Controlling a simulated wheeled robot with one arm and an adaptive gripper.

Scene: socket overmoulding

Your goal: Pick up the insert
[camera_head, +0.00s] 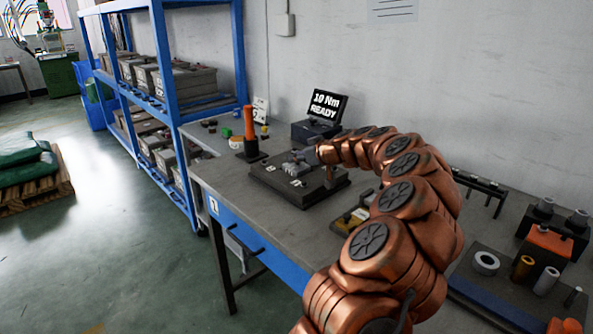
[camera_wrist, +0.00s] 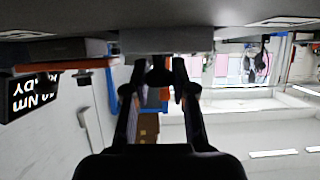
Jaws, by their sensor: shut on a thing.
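My gripper (camera_wrist: 159,68) shows in the wrist view with its two dark fingers closed in on a small dark piece (camera_wrist: 160,76) between the tips. This piece appears to be the insert, though its shape is mostly hidden. In the head view my gripper (camera_head: 298,160) is small and low over the dark block-like fixture (camera_head: 268,180) on the workbench. Small grey parts sit on the fixture's top near it. I cannot tell whether the held piece touches the fixture.
A "10 Nm READY" display (camera_head: 326,105) stands behind the fixture; an orange upright tool (camera_head: 250,123) stands to its left. A yellow-marked tray (camera_head: 349,220) lies to the right. Rings and cylinders (camera_head: 487,262) sit farther right. A blue shelf (camera_head: 241,60) stands left.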

